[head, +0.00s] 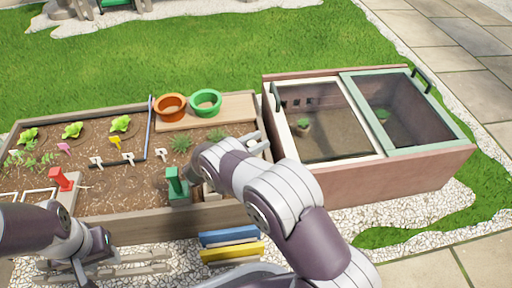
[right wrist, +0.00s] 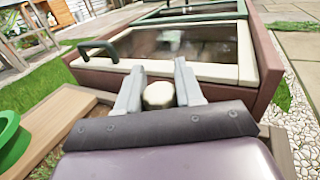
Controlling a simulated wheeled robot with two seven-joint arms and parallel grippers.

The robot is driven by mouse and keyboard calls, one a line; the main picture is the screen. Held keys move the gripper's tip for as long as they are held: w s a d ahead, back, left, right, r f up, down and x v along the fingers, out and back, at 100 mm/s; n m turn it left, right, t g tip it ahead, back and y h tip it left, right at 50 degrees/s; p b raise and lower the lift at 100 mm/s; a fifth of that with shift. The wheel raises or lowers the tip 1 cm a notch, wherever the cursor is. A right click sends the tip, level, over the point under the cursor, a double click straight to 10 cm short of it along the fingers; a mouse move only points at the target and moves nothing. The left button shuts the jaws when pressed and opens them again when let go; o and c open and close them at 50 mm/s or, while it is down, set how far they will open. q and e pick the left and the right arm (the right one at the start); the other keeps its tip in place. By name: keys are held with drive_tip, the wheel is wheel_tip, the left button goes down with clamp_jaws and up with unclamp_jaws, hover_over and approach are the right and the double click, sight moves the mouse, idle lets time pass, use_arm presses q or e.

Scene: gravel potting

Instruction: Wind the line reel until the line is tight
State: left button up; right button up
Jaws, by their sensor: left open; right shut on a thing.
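My right gripper (head: 256,139) is at the right end of the planter bed. It is shut on a round cream knob (right wrist: 158,95), which shows between its two grey fingers in the right wrist view. The knob looks like the reel's handle, but the reel body is hidden by my right arm and wrist. No taut or slack line can be made out clearly. My left gripper (head: 82,270) is open and empty, low at the left in front of the planter (head: 120,226).
A green post-like fixture (head: 177,186) and a red one (head: 62,181) stand at the planter's front. Orange (head: 170,107) and green (head: 206,102) pots sit on a board. A glazed cold frame (head: 420,165) stands to the right. Blue and yellow slats (head: 232,250) lie in front.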

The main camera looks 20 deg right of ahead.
drive_tip(key=m+g+b, duration=0.1)
drive_tip(key=g, duration=0.1)
drive_tip(key=m+g+b, duration=0.1)
drive_tip(key=b, duration=0.1)
drive_tip(key=shift+s+f+g, duration=0.15)
drive_tip(key=shift+f+g, duration=0.25)
drive_tip(key=shift+s+r+m+g+b, duration=0.1)
drive_tip(key=shift+r+m+g+b, duration=0.05)
drive_tip(key=shift+m+g+b, duration=0.75)
drive_tip(key=shift+s+r+m+g, duration=0.15)
drive_tip(key=shift+m+g, duration=0.35)
drive_tip(key=shift+g, duration=0.5)
drive_tip(key=shift+g+y, duration=0.3)
drive_tip(key=shift+g, duration=0.1)
drive_tip(key=o, duration=1)
drive_tip(key=shift+c, duration=0.2)
drive_tip(key=shift+r, duration=0.1)
